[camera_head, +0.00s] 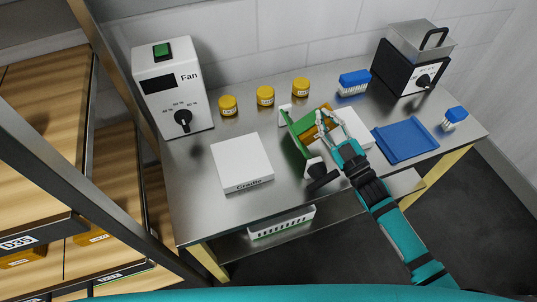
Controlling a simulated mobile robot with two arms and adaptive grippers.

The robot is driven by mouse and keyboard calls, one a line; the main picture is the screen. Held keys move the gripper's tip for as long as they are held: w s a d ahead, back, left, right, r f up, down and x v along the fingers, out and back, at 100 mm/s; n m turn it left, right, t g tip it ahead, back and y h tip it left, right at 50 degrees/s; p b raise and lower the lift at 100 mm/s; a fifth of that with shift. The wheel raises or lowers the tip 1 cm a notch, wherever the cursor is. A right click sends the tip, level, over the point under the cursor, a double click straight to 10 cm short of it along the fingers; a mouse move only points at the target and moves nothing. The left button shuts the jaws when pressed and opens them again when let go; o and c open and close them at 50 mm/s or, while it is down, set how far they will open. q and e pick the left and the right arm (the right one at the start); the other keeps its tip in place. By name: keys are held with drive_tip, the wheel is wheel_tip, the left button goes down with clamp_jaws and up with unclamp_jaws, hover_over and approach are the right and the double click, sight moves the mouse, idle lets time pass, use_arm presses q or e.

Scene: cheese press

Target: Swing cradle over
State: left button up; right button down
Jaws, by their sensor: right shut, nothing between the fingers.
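The cradle (299,143) stands in the middle of the metal table, as a green tilted panel with an orange-brown block (314,126) against its right side. A black handle with a pale knob (318,173) is at its front end. My right gripper (323,120) reaches in from the lower right. Its fingers are shut and empty, over or against the orange-brown block; I cannot tell whether they touch it. The gripper and arm hide part of the cradle's right side. A white pad labelled "Cradle" (241,163) lies flat to the left. My left gripper is not in view.
A white fan box (172,90) stands at the back left, with several yellow jars (265,96) along the back. Shelves stand left.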

drive_tip(key=shift+w+d+f+m+t+h+b, duration=0.2)
drive_tip(key=shift+d+f+m+h, duration=0.25)
drive_tip(key=shift+m, duration=0.5)
drive_tip(key=shift+w+d+f+m+t+h+b, duration=0.1)
drive_tip(key=shift+d+f+m+t+h+b, duration=0.3)
drive_tip(key=shift+m, duration=0.6)
drive_tip(key=shift+w+d+f+m+t+h+b, duration=0.2)
drive_tip(key=shift+d+f+m, duration=0.3)
drive_tip(key=shift+m, duration=0.45)
drive_tip(key=shift+d+m+h, duration=0.15)
drive_tip(key=shift+m+h, duration=0.1)
drive_tip(key=shift+m, duration=0.05)
drive_tip(key=shift+s, duration=0.1)
drive_tip(key=s+d, duration=0.4)
drive_tip(key=s, duration=0.8)
drive_tip(key=x, duration=0.9)
drive_tip(key=b+x, duration=0.1)
drive_tip(key=x, duration=0.4)
drive_tip(key=shift+a, duration=0.4)
drive_tip(key=shift+d+f, duration=0.15)
drive_tip(key=shift+f, duration=0.95)
drive_tip(key=shift+d+f, duration=0.15)
drive_tip(key=shift+f, duration=0.9)
